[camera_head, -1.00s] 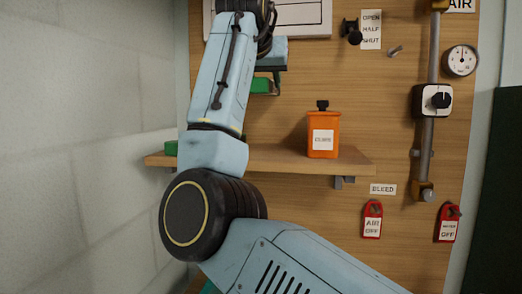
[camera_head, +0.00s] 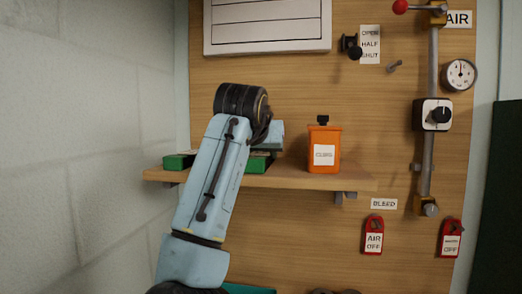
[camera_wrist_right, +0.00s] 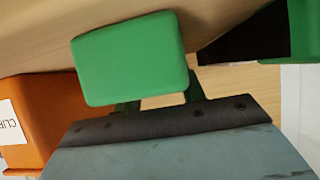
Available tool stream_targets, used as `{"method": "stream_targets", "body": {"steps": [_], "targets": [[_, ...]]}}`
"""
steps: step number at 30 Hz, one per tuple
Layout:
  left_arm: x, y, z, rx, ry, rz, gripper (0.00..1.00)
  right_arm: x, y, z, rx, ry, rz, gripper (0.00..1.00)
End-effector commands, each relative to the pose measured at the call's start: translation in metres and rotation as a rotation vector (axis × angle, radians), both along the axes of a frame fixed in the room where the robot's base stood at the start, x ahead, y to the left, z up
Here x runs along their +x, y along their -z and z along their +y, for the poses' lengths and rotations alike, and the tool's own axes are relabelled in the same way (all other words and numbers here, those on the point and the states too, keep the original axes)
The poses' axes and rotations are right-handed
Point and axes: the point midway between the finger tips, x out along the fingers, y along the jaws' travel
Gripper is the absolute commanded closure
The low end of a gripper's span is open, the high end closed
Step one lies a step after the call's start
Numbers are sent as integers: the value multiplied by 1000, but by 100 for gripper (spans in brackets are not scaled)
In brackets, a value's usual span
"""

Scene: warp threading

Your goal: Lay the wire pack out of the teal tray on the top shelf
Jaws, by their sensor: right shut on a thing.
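A green wire pack (camera_head: 258,164) is in my right gripper (camera_head: 264,149), low over the top of the wooden shelf (camera_head: 300,182), left of the orange box. My forearm covers its left part. In the right wrist view the pack (camera_wrist_right: 130,58) sits between the fingers of the shut gripper (camera_wrist_right: 155,98). Whether it touches the board is hard to tell. A second green pack (camera_head: 178,162) with a dark part is on the shelf's left end. The teal tray (camera_head: 248,289) shows only as a strip at the bottom edge. My left gripper is not in view.
An orange clips box (camera_head: 324,157) stands on the shelf close to the right of my gripper; it also shows in the wrist view (camera_wrist_right: 40,125). A white slatted panel (camera_head: 267,25) is above. The shelf's right end is bare. A pipe with a valve (camera_head: 434,115) is further right.

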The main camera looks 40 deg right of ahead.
Motion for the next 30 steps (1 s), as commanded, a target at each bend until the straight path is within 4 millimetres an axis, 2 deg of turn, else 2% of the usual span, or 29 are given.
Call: {"method": "stream_targets", "body": {"steps": [7,8,12,22,26,30], "targets": [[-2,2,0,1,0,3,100,0,2,0,-2,0,-3,96],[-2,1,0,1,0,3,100,0,2,0,0,0,0,56],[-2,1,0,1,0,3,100,0,2,0,0,0,0,38],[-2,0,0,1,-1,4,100,0,-2,0,0,0,0,38],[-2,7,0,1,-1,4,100,-8,-8,11,-2,-2,-4,38],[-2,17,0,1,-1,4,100,-25,-20,30,-1,-3,-5,38]]}}
